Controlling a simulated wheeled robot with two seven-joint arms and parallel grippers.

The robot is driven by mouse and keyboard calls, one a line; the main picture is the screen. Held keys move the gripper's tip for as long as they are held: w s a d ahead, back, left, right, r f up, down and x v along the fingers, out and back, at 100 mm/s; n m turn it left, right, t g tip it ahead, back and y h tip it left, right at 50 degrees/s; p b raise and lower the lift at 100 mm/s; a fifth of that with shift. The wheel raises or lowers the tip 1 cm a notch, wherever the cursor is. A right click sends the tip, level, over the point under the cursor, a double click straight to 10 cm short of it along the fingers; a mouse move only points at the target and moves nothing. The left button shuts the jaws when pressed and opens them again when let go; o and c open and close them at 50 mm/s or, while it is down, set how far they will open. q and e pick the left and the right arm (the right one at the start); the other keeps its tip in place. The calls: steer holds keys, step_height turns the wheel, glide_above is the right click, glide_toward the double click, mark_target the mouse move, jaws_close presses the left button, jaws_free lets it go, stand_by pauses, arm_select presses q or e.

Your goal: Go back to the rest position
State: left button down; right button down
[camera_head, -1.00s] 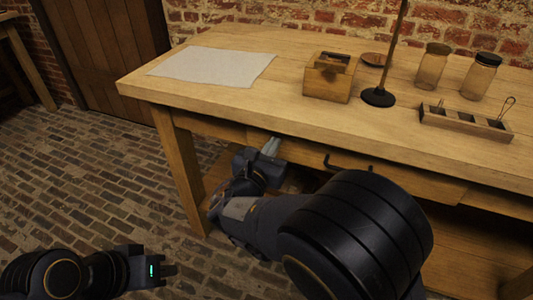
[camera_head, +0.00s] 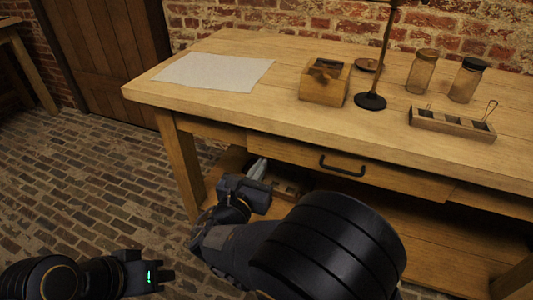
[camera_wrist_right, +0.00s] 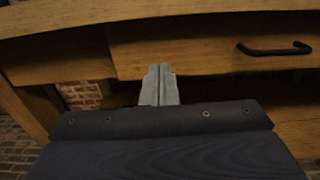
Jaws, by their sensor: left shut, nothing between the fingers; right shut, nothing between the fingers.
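My right gripper (camera_head: 257,169) is shut and empty, below the front edge of the wooden table (camera_head: 225,98), in front of the drawer front. In the right wrist view, its two grey fingers (camera_wrist_right: 159,86) are together with nothing between them, pointing toward the table front. My left gripper (camera_head: 163,275) is low at the bottom left, over the brick floor, well away from the table. It is shut, with nothing seen in it.
The drawer (camera_head: 340,168) with a black handle is close by my right gripper. On the table are a paper sheet (camera_head: 213,71), a wooden box (camera_head: 325,83), a stand (camera_head: 370,101), two jars (camera_head: 421,72) (camera_head: 467,81) and a small tray (camera_head: 452,125). The brick floor (camera_head: 85,185) at left is clear.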

steer(key=p+v, duration=0.1)
steer(key=v, duration=0.5)
steer(key=d+f+m+g+h, duration=0.25)
steer(key=d+m+g, duration=0.5)
steer(key=d, duration=0.75)
steer(key=s+d+f+m+g+y, duration=0.3)
steer(key=s+d+m+g+y, duration=0.45)
steer(key=s+d+m, duration=0.75)
steer(key=s+a+r+m+t+y, duration=0.2)
steer(key=s+r+m+t+y, duration=0.15)
steer(key=m, duration=0.75)
step_height(320, 180, up, 30)
steer(key=p, duration=2.9)
steer(key=shift+s+a+y+p, duration=0.3)
steer(key=shift+s+y+p, duration=0.1)
steer(key=shift+y, duration=0.05)
